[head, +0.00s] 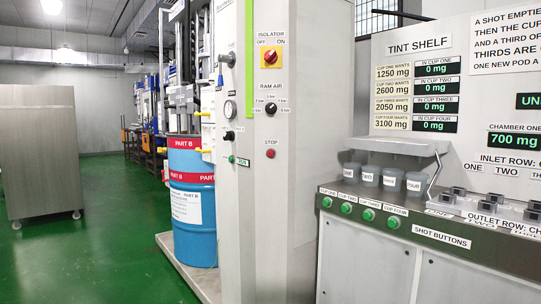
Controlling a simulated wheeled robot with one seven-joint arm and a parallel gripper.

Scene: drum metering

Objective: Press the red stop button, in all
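The red stop button (271,154) is a small round button on the front of the light grey cabinet (270,215), under a label reading STOP. It sits below the black RAM AIR knob (270,108) and the red-and-yellow isolator switch (271,57). Nothing covers the button in the head view. My gripper is not in view.
A green RUN button (231,159) is on the cabinet's left face. Left of it stands a blue drum (192,240) with red bands. The tint shelf counter at right holds several grey cups (369,176) and green shot buttons (346,208). Green floor (95,262) is clear at left.

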